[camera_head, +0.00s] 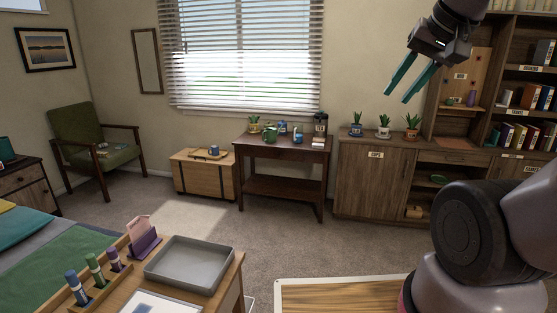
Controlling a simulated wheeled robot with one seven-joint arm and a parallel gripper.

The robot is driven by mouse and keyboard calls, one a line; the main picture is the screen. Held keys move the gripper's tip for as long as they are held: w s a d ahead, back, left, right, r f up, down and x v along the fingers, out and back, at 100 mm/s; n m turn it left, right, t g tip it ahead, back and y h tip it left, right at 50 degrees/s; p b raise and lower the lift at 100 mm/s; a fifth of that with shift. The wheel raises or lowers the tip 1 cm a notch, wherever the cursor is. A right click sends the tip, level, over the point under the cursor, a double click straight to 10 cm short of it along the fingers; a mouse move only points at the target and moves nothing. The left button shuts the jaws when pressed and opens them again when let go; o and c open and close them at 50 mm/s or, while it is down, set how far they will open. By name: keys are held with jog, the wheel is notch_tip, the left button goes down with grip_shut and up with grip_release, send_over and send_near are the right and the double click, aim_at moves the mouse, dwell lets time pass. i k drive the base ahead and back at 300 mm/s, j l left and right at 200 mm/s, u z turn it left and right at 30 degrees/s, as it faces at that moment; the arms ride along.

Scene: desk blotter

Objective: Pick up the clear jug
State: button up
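I cannot make out a clear jug for certain. On the dark wooden table (262,146) below the window stand a green jug or mug (270,134), small blue items (297,133) and a dark, partly see-through vessel (321,123) at the right end. They are too small to tell whether one is the clear jug. My gripper (397,97) is at the upper right, high in the air, its two teal fingers apart with nothing between them. In the picture it lies right of the table and above the potted plants.
Potted plants (384,128) stand on a wooden cabinet (371,181) beside tall shelves. A wooden chest (203,178) is left of the table. A desk with a grey tray (189,262) is at the lower left. A wood-topped surface (340,297) is at the bottom. Carpet (285,235) between is clear.

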aim_at(298, 131)
jog(key=i, duration=1.9)
jog(key=i+l+u, duration=0.1)
jog(key=i, duration=1.8)
